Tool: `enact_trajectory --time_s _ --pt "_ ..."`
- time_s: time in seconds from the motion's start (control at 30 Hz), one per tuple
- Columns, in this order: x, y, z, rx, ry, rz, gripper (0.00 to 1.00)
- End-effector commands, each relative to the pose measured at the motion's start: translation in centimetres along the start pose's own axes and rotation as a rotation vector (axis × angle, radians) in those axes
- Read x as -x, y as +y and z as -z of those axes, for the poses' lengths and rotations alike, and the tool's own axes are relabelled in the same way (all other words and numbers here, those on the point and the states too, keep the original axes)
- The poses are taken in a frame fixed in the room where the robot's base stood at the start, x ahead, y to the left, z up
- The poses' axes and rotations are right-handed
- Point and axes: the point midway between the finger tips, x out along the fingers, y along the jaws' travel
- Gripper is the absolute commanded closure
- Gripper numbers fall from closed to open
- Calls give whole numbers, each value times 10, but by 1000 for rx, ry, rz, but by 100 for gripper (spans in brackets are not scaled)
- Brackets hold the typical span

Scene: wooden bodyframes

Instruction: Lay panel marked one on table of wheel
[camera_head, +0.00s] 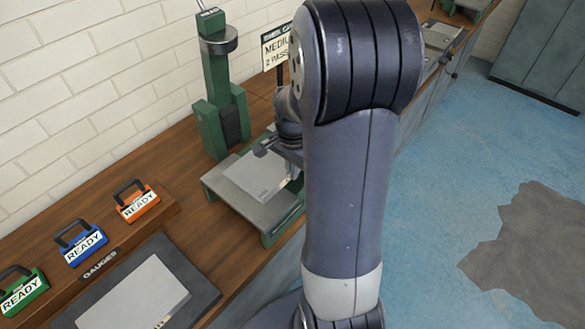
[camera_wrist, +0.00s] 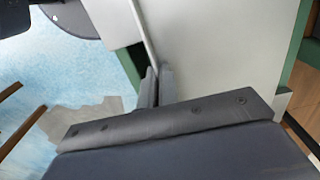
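A pale grey panel (camera_head: 255,177) is at the grey table (camera_head: 222,188) of the green machine, over or on its surface; I cannot tell whether it rests flat. Small marks show near its front edge, too small to read. My gripper (camera_head: 290,182) is at the panel's right edge, partly hidden by my arm. In the wrist view, the fingers of my gripper (camera_wrist: 158,85) lie close on both sides of the thin bright edge of the panel (camera_wrist: 215,45). They appear shut on it.
Another pale panel (camera_head: 135,295) lies on a dark tray (camera_head: 205,292) at the front left. Orange (camera_head: 137,202), blue (camera_head: 80,243) and green (camera_head: 22,292) READY boxes line the wooden bench. The green machine column (camera_head: 215,90) rises behind the table.

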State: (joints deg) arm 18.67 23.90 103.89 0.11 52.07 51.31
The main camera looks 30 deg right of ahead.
Motion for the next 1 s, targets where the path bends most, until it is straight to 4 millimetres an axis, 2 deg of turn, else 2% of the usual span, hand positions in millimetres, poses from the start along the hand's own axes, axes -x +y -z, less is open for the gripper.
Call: enact_trajectory --time_s 0.27,0.6,0.77,1.0 --pt "0 0 0 0 1 1 100" --pt "0 0 0 0 0 0 72" --pt "0 0 0 0 0 0 72" --pt "0 0 0 0 -1 -1 52"
